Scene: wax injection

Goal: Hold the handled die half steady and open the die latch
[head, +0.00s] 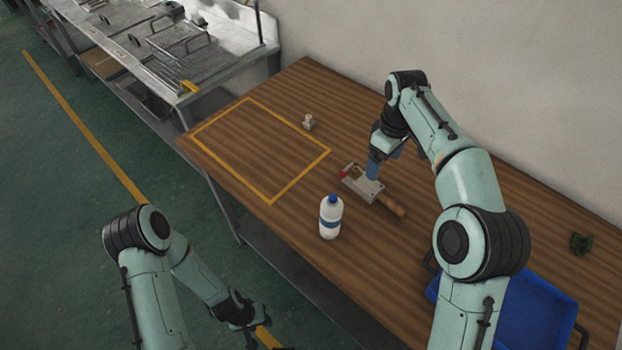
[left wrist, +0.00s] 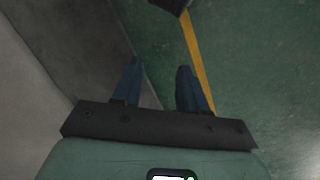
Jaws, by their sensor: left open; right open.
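The die (head: 362,186) is a small metallic block lying on the wooden table. Its brown wooden handle (head: 392,206) points toward the lower right, and a small red part (head: 345,169) shows at its far left end. The latch cannot be made out clearly. My right gripper (head: 382,172) is open, with its blue fingers low at the back edge of the die; I cannot tell whether they touch it. My left gripper (head: 252,336) is low over the floor, away from the table. In the left wrist view its blue fingers (left wrist: 158,70) are apart with nothing between them.
A white bottle with a blue cap (head: 330,217) stands in front of the die. A small pale object (head: 309,122) is beside the yellow-outlined area (head: 268,108). A blue bin (head: 535,305) and a dark green object (head: 580,243) are at right. The outlined area is clear.

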